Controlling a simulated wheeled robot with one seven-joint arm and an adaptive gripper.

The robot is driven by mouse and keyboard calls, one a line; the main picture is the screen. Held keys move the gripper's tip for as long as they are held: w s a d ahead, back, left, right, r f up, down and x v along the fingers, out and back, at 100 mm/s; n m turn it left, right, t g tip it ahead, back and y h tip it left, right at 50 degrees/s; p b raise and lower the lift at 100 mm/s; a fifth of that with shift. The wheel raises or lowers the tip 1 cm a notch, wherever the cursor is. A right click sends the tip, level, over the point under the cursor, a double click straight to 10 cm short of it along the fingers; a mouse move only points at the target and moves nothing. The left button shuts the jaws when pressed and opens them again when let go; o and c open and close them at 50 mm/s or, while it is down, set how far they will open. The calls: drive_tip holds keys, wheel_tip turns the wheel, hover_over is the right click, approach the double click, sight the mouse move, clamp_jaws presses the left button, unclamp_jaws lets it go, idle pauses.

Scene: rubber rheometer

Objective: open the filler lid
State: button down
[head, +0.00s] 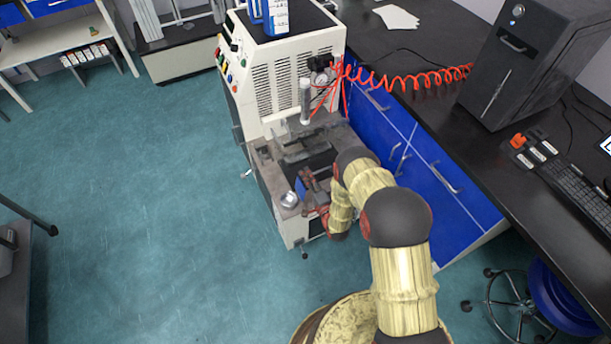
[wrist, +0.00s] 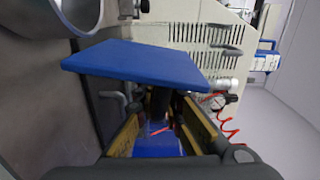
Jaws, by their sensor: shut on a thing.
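The rheometer (head: 290,75) is a cream-white machine with a dark work area low on its front. A flat blue plate (wrist: 135,62), which may be the filler lid, looks tilted in the wrist view. A small blue patch of it seems to show in the head view (head: 300,187). My gripper (wrist: 160,118) is just below the plate, its yellow-padded fingers closed around a dark upright piece (wrist: 158,103) under the plate. In the head view my gripper (head: 309,182) is at the machine's front, and my arm hides part of it. The exact contact is hard to see.
A silver round cup (head: 288,199) stands on the machine's front ledge, close to my gripper. A red coiled hose (head: 420,78) runs from the machine to the black bench (head: 440,100) on the right. Green floor (head: 170,200) is clear to the left.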

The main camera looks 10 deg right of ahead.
drive_tip(key=shift+s+a+f, duration=0.1)
drive_tip(key=shift+s+f, duration=0.2)
drive_tip(key=shift+f, duration=0.1)
drive_tip(key=c, duration=2.1)
unclamp_jaws()
drive_tip(key=shift+c, duration=0.2)
drive_tip(key=shift+o, duration=1.1)
drive_tip(key=shift+w+r, duration=0.15)
drive_tip(key=shift+r, duration=0.05)
drive_tip(key=v, duration=1.2)
drive_tip(key=shift+r, duration=0.15)
